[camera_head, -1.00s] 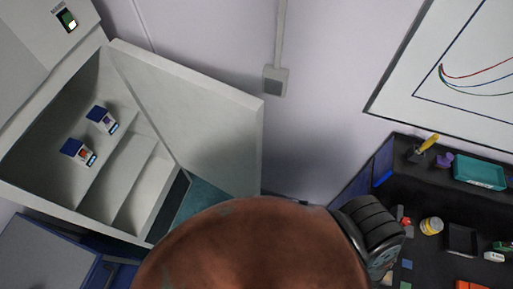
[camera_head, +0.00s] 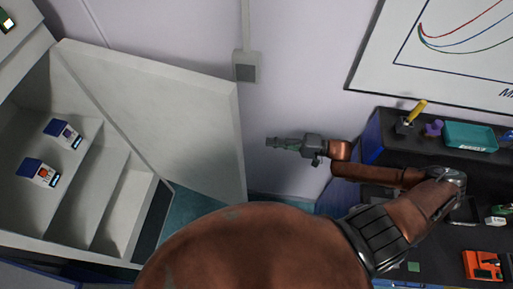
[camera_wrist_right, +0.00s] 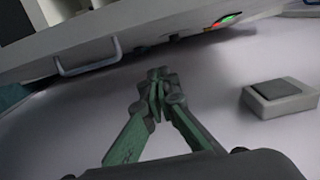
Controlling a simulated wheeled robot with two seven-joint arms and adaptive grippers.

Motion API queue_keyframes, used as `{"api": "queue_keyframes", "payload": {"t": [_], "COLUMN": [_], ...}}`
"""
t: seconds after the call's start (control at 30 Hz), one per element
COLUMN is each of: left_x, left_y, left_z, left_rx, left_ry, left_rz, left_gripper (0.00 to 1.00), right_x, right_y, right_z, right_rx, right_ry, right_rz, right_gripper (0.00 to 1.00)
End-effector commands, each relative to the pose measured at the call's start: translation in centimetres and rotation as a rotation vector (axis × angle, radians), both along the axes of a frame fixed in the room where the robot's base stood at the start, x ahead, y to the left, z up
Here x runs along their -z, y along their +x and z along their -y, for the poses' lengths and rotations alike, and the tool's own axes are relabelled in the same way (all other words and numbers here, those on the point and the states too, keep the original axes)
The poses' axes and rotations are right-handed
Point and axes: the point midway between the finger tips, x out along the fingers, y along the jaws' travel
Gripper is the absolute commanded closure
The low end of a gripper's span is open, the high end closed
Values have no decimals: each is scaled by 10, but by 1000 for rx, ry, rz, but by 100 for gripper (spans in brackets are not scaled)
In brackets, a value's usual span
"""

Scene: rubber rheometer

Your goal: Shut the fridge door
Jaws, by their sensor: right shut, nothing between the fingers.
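The white fridge (camera_head: 30,190) stands at the left in the head view, with its door (camera_head: 160,105) swung wide open to the right. Its shelves show inside. My right gripper (camera_head: 270,142) is just right of the door's free edge, in front of the wall, shut and empty. In the right wrist view, the closed fingertips (camera_wrist_right: 157,76) point toward a pale panel with a bar handle (camera_wrist_right: 88,57), likely the door's outer face. I see a gap between fingertips and handle. My left gripper is not in view.
Two small blue-and-white boxes (camera_head: 62,134) (camera_head: 38,172) sit on the fridge shelves. A grey wall box (camera_head: 246,66) is above my right gripper; it also shows in the right wrist view (camera_wrist_right: 280,97). A dark bench (camera_head: 440,235) at the right holds a teal tray (camera_head: 470,135) and tools.

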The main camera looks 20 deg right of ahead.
Motion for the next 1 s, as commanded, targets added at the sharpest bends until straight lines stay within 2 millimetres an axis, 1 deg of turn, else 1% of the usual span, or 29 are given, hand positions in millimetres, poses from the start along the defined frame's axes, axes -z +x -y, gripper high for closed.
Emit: {"api": "queue_keyframes", "payload": {"t": [0.17,0.3,0.53,0.57,0.6,0.8,1.0], "left_x": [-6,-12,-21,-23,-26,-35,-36], "left_y": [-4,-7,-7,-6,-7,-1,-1], "left_z": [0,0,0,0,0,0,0], "left_rx": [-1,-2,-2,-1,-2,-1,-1], "left_ry": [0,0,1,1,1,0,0], "left_rz": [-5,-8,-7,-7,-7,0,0], "left_gripper": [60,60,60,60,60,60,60], "right_x": [-4,-5,-5,-4,-3,-2,-2], "right_y": [12,27,51,52,43,27,23], "right_z": [-19,-43,-82,-86,-90,-106,-110], "right_rx": [-3,-1,0,1,1,1,2], "right_ry": [8,7,5,4,5,2,2], "right_rz": [1,3,3,0,-5,-2,0], "right_gripper": [100,100,100,100,100,100,100]}}
